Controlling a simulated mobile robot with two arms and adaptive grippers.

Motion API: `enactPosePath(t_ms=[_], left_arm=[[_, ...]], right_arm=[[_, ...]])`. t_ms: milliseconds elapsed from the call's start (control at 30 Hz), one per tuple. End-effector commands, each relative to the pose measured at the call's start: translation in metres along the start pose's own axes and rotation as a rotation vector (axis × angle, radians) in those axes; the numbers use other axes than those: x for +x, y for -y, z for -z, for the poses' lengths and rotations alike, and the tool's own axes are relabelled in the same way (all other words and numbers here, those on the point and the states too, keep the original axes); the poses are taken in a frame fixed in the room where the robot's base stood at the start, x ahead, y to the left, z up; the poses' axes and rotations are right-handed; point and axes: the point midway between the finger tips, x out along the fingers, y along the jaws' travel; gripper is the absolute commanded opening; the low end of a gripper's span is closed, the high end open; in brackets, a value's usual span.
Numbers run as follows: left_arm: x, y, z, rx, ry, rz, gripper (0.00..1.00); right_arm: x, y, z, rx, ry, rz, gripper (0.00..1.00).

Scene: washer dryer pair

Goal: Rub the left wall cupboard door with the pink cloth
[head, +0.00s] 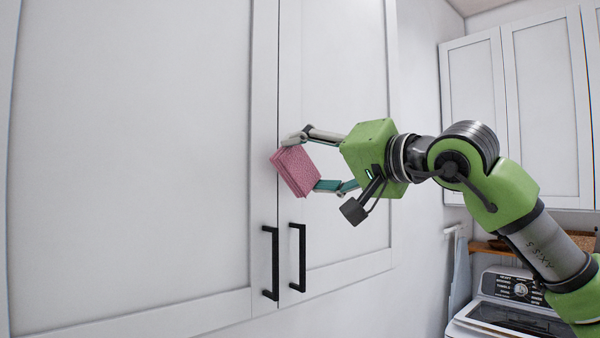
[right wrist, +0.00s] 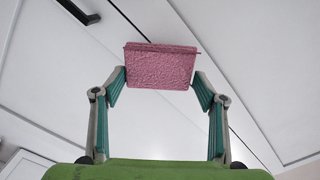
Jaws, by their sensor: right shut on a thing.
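The pink cloth (head: 294,171) is a folded, textured block held between the fingers of my right gripper (head: 305,162). In the right wrist view the cloth (right wrist: 160,66) sits between both fingertips. My right gripper is shut on it. The cloth is in front of the gap between the left wall cupboard door (head: 135,150) and the door to its right, above the two handles. I cannot tell whether it touches the door. The left door is white, framed and closed. My left gripper is not in view.
Two black bar handles stick out from the doors, the left door's handle (head: 270,263) and the right door's handle (head: 298,257). More white cupboards (head: 540,90) hang at the right. A washer or dryer (head: 510,305) stands below them.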

Motion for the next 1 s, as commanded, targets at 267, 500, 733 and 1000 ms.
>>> enactPosePath(t_ms=[267,500,733,1000], left_arm=[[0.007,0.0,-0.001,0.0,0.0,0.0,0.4],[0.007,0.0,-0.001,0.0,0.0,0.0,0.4],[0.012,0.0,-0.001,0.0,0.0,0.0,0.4],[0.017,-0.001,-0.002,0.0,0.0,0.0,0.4]], right_arm=[[-0.017,0.0,-0.001,-0.001,0.0,0.001,0.48],[-0.017,0.001,0.0,0.0,0.0,0.001,0.48],[-0.028,0.0,-0.001,0.0,-0.001,0.001,0.48],[-0.047,0.0,0.0,0.001,0.0,0.001,0.48]])
